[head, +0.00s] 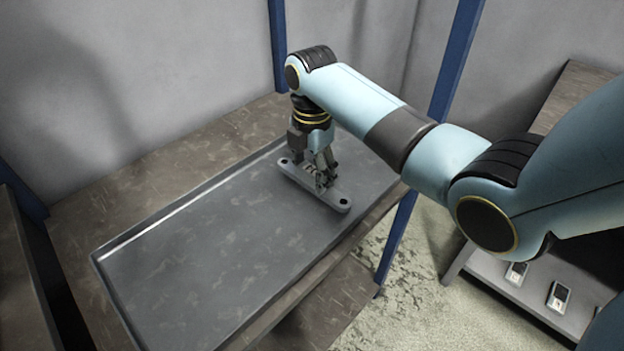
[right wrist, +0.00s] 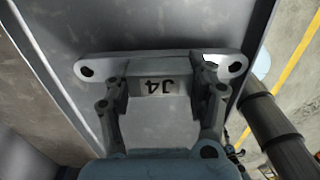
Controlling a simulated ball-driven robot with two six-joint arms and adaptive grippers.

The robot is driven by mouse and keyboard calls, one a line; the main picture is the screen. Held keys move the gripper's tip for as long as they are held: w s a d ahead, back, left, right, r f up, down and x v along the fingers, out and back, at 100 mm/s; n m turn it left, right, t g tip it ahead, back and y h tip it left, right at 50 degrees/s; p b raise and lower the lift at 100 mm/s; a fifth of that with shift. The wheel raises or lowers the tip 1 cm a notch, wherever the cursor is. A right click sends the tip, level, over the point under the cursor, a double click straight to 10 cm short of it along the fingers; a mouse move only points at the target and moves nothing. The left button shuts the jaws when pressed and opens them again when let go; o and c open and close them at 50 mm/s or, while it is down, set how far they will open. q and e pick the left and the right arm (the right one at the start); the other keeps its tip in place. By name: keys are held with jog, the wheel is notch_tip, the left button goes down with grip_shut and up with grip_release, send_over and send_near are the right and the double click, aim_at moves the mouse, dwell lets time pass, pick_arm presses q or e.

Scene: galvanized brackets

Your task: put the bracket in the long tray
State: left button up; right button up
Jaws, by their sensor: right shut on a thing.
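The bracket (head: 335,201) is a grey metal bar with a round hole at each end and a raised block in the middle. My right gripper (head: 322,178) is shut on that block from above. In the right wrist view, the fingers (right wrist: 160,98) stand on either side of the block, which has a dark marking, and the bracket's bar (right wrist: 190,63) spans beyond them. The long grey tray (head: 190,275) lies beneath, and the bracket is over its far right part, at or just above the floor. I cannot tell whether they touch. My left gripper is not in view.
The tray rests on a brown, worn shelf (head: 180,165) between blue posts (head: 277,45). The tray's near and left area is empty. A lower grey surface (head: 575,285) at right holds small cards or labels (head: 558,296). Grey walls stand behind.

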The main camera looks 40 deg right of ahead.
aim_at(312, 170)
jog(key=shift+f, duration=1.25)
jog(key=o, duration=1.6)
jog(key=shift+f, duration=0.1)
jog(key=shift+c, duration=0.2)
notch_tip(312, 170, up, 12)
jog(key=shift+r+p, duration=0.15)
jog(key=shift+p, duration=0.2)
